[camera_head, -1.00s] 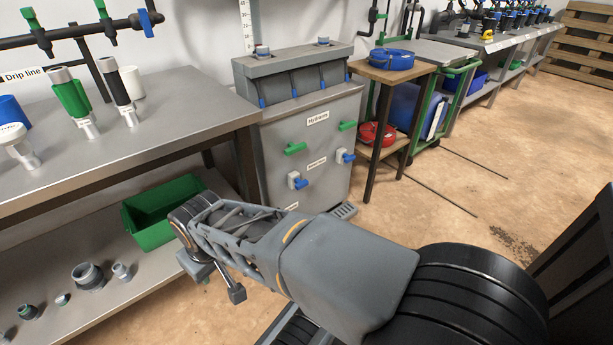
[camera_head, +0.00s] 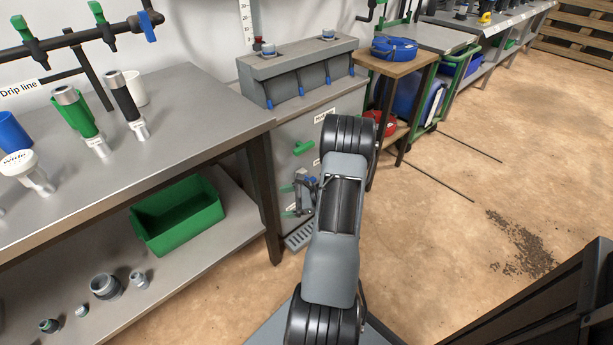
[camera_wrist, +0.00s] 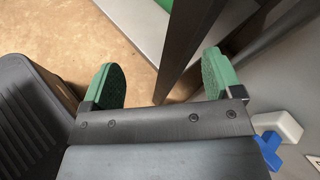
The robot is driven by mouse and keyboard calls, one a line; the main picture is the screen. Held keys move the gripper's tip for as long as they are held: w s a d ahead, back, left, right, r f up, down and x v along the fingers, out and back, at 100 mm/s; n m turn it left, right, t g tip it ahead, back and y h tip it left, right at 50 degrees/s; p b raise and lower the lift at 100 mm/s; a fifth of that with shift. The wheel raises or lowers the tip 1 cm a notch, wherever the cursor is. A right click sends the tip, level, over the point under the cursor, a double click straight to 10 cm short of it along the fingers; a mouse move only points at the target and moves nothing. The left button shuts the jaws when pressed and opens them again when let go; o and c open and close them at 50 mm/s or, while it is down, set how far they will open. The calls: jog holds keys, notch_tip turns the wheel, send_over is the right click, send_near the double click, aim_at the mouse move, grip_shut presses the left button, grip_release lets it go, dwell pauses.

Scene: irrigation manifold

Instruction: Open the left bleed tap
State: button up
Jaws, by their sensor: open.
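In the wrist view a blue tap handle (camera_wrist: 268,150) on a pale square body (camera_wrist: 280,126) shows at the right edge, on the grey cabinet front. It appears to be the left bleed tap; its label is not readable. My gripper (camera_wrist: 164,80) is open and empty, its green-padded fingers spread. The tap lies outside the right finger, not between the fingers. In the head view my gripper (camera_head: 298,194) is small, close to the cabinet front (camera_head: 287,135); my arm hides much of that front, including the right-hand taps.
A steel bench (camera_head: 190,110) stands left of the cabinet; its dark leg (camera_head: 262,190) is close to my gripper. A green bin (camera_head: 180,220) and several fittings lie on its lower shelf. A wooden stand (camera_head: 425,62) with blue and red coils is right of the cabinet.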

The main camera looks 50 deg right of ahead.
aim_at(307, 178)
jog(key=s+d+f+m+t+h+p, duration=0.1)
jog(key=s+d+f+m+t+h, duration=0.25)
jog(key=d+m+h, duration=0.35)
jog(key=s+d+f+m+t+h, duration=0.25)
jog(key=d+f+m+t, duration=0.2)
jog(key=d, duration=0.45)
jog(key=shift+m+h, duration=0.55)
jog(key=w+b, duration=0.1)
jog(key=w, duration=0.3)
jog(key=w+b, duration=0.1)
jog(key=w, duration=0.3)
jog(key=w+d+r+b, duration=0.1)
jog(key=w, duration=0.4)
jog(key=shift+w, duration=0.1)
jog(key=shift+c, duration=0.3)
jog(key=c, duration=0.9)
jog(key=shift+o, duration=0.2)
jog(key=shift+f, duration=0.1)
